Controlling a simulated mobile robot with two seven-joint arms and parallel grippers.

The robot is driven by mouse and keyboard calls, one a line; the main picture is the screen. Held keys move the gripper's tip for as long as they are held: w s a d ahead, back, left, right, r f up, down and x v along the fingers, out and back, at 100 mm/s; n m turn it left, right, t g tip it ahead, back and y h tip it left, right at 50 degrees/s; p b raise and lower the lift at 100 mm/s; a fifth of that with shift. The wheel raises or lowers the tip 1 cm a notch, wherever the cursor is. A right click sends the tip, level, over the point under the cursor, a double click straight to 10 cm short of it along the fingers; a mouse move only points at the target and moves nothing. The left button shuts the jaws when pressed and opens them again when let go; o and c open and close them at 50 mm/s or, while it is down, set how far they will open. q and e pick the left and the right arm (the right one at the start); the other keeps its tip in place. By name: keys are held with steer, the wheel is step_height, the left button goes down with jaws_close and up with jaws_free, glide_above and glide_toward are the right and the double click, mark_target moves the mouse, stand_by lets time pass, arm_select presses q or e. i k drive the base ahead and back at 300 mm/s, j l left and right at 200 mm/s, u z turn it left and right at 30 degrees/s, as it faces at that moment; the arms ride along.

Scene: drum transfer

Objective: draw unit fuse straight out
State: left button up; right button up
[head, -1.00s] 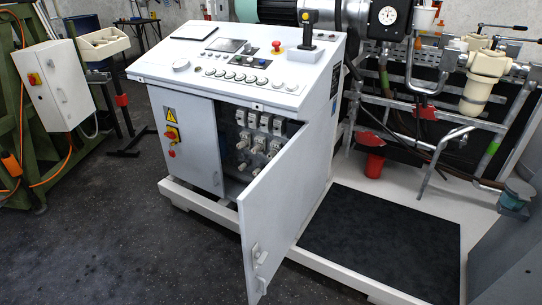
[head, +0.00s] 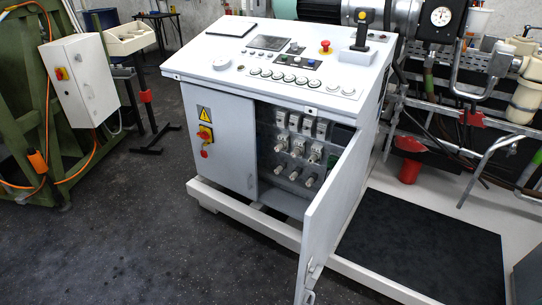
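The control cabinet (head: 225,140) stands in the middle of the head view. Its right door (head: 335,210) is swung open toward me. Inside the open bay, several pale fuse units (head: 295,145) sit in rows on a grey panel, with more cylindrical parts below them. Which one is the unit fuse I cannot tell. The door hides the right part of the bay. Neither of my grippers shows in the view.
A black mat (head: 420,250) lies right of the open door on a pale platform. The cabinet stands on a raised white base frame (head: 245,215). Red funnel-like fittings and pipes (head: 408,165) stand at the right. Dark floor (head: 120,240) is free at front left.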

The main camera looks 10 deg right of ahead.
mark_target(312, 160)
steer(key=i+j+u, duration=0.5)
steer(key=u, duration=0.2)
steer(key=i+j+u, duration=0.35)
steer(key=i+z, duration=0.7)
steer(key=i+j+z, duration=0.15)
steer(key=i+z, duration=0.25)
steer(key=i+l+z, duration=0.15)
steer(key=z, duration=0.35)
steer(key=i+z, duration=0.6)
steer(key=z, duration=0.35)
steer(key=i+z, duration=0.1)
steer(key=i, duration=0.65)
